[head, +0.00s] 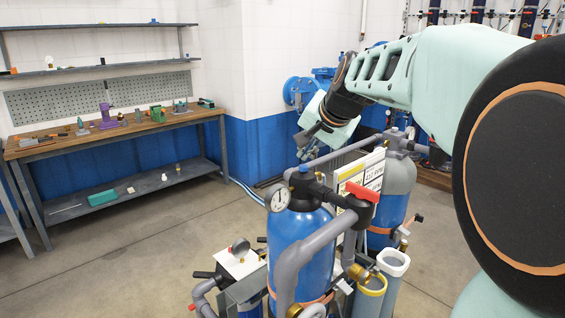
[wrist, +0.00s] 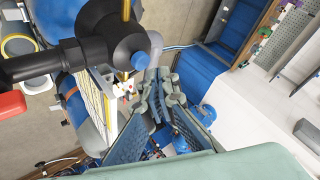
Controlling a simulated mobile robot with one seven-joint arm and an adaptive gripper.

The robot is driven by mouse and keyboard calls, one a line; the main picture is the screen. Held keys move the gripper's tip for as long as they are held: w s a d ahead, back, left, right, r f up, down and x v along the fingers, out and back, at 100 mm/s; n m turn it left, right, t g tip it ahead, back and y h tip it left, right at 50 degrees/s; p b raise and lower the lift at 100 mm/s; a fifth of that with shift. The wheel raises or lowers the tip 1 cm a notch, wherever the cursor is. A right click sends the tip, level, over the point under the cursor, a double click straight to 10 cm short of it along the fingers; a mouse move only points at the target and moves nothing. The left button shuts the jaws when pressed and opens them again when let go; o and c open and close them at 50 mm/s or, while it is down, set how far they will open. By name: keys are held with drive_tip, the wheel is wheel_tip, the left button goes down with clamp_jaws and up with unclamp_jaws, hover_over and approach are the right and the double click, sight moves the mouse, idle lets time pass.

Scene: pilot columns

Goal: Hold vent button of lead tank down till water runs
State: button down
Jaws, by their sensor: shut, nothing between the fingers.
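Two pressure tanks stand on a skid in the head view. The near tank (head: 300,245) is blue with a black valve head and a red handle (head: 362,192). The far tank (head: 395,180) has a grey top and blue lower body. I cannot tell which is the lead tank. In the wrist view my gripper (wrist: 160,78) points toward a black valve head (wrist: 105,38) with a round blue-grey end (wrist: 140,60), possibly the vent button. Contact between them is unclear. No running water is visible.
A pressure gauge (head: 279,199) sits on the near tank. A printed sign (head: 358,178) stands between the tanks.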

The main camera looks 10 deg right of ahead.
sight(305, 166)
wheel_tip(305, 166, up, 5)
drive_tip(key=p, duration=0.4)
drive_tip(key=shift+r, duration=0.1)
idle(0.4)
